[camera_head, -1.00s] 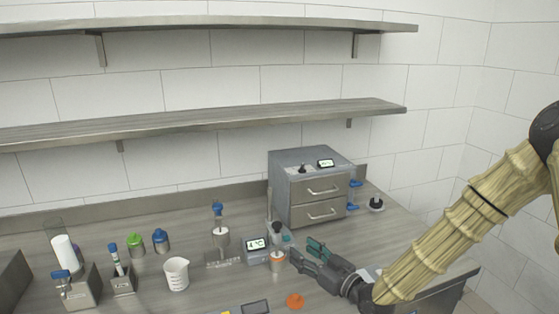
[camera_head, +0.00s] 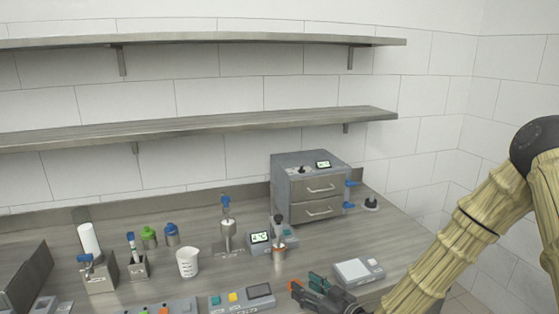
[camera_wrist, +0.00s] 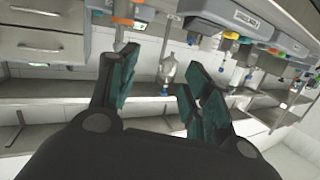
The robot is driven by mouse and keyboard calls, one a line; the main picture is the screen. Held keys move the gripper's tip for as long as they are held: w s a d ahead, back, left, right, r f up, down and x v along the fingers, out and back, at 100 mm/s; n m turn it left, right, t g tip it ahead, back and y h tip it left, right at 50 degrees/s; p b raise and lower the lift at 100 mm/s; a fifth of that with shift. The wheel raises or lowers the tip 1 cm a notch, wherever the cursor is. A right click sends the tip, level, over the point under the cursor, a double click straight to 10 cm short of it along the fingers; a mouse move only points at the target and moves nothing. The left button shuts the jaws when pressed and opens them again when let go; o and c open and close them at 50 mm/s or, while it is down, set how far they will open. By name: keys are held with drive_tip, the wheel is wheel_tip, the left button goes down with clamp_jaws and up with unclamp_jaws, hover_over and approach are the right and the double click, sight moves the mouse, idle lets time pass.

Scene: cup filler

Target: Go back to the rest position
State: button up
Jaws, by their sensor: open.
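My gripper (camera_head: 312,285) is low at the right of the bench in the head view, with dark fingers and green pads. In the wrist view the two green-padded fingers (camera_wrist: 158,82) stand apart with nothing between them. A small copper-coloured cup (camera_head: 279,254) stands at the filler with the small display (camera_head: 260,237), behind and left of my gripper and apart from it. My arm reaches in from the right edge; the wrist's lower part is cut off by the bottom of the picture.
A flat white-topped device (camera_head: 358,270) lies close right of my gripper. A control box (camera_head: 242,299) with coloured buttons is to its left. A grey drawer cabinet (camera_head: 312,188) stands behind. A white beaker (camera_head: 188,262) is further left. Two shelves run along the wall.

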drive_tip(key=s+d+f+m+g+h, duration=0.2)
drive_tip(key=s+d+f+g+h, duration=0.1)
drive_tip(key=s+f, duration=0.75)
drive_tip(key=s+d+f+m+g+h, duration=0.2)
drive_tip(key=s+d+f+g+h, duration=0.15)
drive_tip(key=s+f, duration=0.7)
drive_tip(key=s+d+f+m+g+h, duration=0.1)
drive_tip(key=s+d+f+g+h, duration=0.1)
drive_tip(key=s, duration=0.8)
drive_tip(key=s+d+f+m+g+h, duration=0.1)
drive_tip(key=s+d+f+g, duration=0.3)
drive_tip(key=s, duration=0.5)
wheel_tip(320, 180, down, 3)
drive_tip(key=shift+s+d+f+m+h, duration=0.15)
drive_tip(key=shift+s+d+m+h, duration=0.35)
drive_tip(key=shift+d, duration=0.7)
